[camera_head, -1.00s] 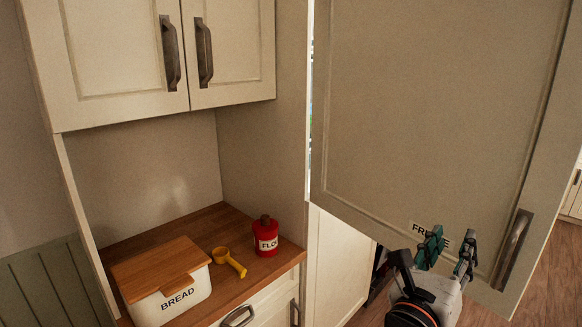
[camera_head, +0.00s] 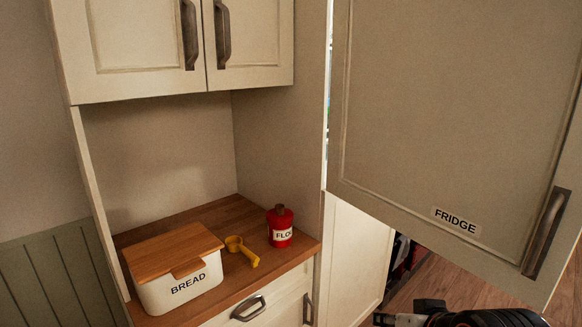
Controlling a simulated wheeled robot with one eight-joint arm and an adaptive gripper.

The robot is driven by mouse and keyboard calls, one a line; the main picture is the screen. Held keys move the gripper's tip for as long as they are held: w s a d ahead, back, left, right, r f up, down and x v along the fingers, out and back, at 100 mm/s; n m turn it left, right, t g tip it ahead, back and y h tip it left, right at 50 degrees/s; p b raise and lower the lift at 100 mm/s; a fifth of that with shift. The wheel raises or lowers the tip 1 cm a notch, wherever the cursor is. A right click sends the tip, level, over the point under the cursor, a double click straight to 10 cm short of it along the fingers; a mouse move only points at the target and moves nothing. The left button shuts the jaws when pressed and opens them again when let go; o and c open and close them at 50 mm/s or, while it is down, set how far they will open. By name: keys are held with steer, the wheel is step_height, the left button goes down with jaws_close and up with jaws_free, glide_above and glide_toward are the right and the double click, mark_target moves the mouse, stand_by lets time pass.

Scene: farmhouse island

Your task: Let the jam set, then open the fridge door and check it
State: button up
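The fridge door (camera_head: 450,110) is a cream panel with a "FRIDGE" label (camera_head: 456,221) near its lower edge. It stands swung open towards me, with a narrow bright strip (camera_head: 328,85) showing along its left edge. Its dark handle (camera_head: 545,233) is at the lower right and nothing touches it. The fridge's inside is almost wholly hidden behind the door. My gripper (camera_head: 384,319) shows only in part at the bottom edge, below the door and left of the handle; its fingers are mostly cut off. No jam is in view.
A wooden counter (camera_head: 222,212) at left holds a white bread box (camera_head: 182,290), a yellow scoop (camera_head: 242,251) and a red flour tin (camera_head: 280,227). Cream cupboards (camera_head: 140,45) hang above. A lower cream door (camera_head: 358,260) stands left of the gap. Wooden floor (camera_head: 450,280) shows below the fridge door.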

steer(key=s+d+f, duration=0.1)
steer(key=s+d+f+n+g, duration=0.1)
steer(key=shift+s+d+g+h, duration=0.1)
steer(key=shift+s+g+h, duration=0.2)
steer(key=shift+s+h, duration=0.1)
stand_by(0.9)
